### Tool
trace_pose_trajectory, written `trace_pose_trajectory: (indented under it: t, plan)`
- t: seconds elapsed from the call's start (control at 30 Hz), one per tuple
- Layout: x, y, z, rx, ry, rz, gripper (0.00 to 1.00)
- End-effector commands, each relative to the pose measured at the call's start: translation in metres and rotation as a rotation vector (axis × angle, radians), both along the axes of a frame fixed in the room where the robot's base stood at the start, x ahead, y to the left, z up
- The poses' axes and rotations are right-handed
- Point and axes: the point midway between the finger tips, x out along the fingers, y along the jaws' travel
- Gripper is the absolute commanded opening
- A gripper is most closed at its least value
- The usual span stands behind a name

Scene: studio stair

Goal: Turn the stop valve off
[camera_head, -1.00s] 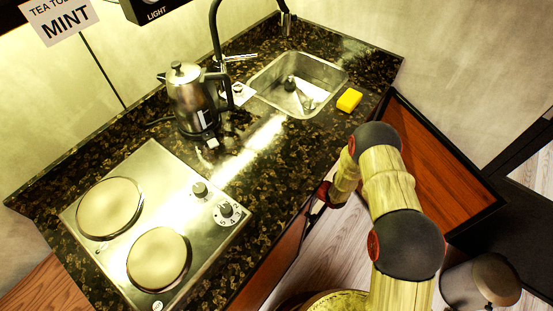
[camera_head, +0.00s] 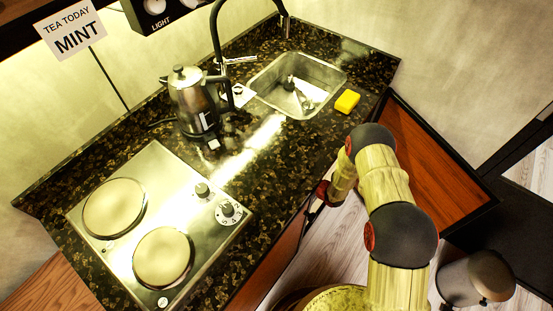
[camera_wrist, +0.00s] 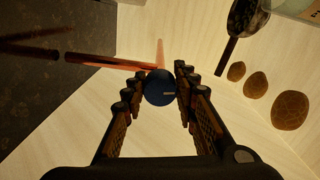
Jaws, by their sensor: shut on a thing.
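The stop valve's round blue knob (camera_wrist: 159,90) shows at the centre of the wrist view, with a light mark on its face. A copper pipe (camera_wrist: 105,62) runs to it from the left. My gripper (camera_wrist: 160,82) has one finger on each side of the knob and is shut on it. The fingers hide parts of the knob's sides. In the head view my arm reaches down past the counter's front edge, and the valve and my fingertips are hidden there.
A dark speckled panel (camera_wrist: 45,95) lies left in the wrist view. Several brown oval things (camera_wrist: 291,110) and a black pan-like thing (camera_wrist: 246,18) are at right. Above, the counter (camera_head: 265,165) holds a hob (camera_head: 205,228), kettle (camera_head: 188,95), sink (camera_head: 325,72) and yellow sponge (camera_head: 347,101).

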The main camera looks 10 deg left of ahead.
Motion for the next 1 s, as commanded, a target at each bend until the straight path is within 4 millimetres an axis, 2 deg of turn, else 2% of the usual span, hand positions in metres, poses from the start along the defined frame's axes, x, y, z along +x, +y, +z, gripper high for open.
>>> trace_pose_trajectory:
  t: [0.4, 0.97, 1.0]
  plan:
    - [0.001, -0.0008, -0.0011, 0.072, 0.177, -0.003, 0.03]
    - [0.0009, -0.0009, -0.0016, 0.082, 0.202, -0.003, 0.03]
    - [0.0009, -0.0009, -0.0016, 0.082, 0.202, -0.003, 0.3]
